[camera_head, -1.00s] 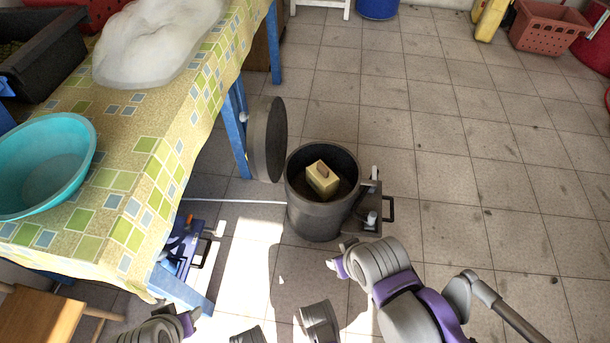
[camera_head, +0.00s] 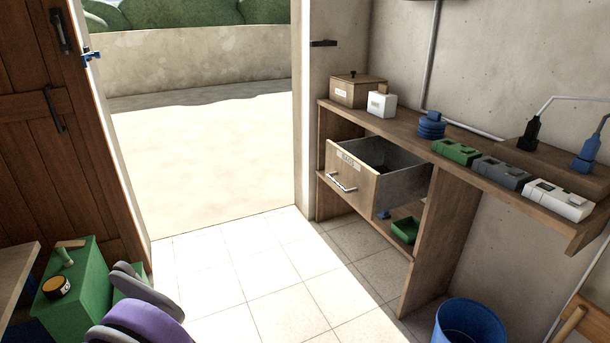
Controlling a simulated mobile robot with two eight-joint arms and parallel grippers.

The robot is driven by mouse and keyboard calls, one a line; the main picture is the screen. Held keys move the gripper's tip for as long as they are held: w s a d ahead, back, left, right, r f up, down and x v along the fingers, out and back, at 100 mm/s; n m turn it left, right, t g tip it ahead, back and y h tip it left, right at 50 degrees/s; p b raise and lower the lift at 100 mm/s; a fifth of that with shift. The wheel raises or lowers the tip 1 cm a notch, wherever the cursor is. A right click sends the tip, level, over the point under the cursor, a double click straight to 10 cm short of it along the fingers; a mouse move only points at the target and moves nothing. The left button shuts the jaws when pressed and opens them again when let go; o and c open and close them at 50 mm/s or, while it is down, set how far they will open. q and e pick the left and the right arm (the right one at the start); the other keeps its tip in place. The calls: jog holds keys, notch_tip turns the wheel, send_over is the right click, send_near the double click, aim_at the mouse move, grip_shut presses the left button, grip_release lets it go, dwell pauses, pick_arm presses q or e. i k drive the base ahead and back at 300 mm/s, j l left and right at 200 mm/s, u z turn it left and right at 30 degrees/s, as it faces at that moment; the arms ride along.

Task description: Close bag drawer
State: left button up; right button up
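The bag drawer (camera_head: 350,184) is a wooden-fronted drawer with a label and a silver handle (camera_head: 342,183). It stands pulled well out of the wooden workbench (camera_head: 440,215) on the right, and its grey side wall and open inside show. Part of one of my arms, purple and grey, shows at the lower left, but neither gripper can be seen. That arm is well apart from the drawer, with open floor between them.
A wide doorway (camera_head: 298,110) opens to sunlit ground. A wooden door (camera_head: 60,130) stands at the left. Green boxes (camera_head: 85,290) are near my arm. A blue bin (camera_head: 468,325) stands at the bench's front. The tiled floor (camera_head: 270,270) between is clear.

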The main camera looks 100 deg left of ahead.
aim_at(377, 175)
jog(key=u, duration=3.2)
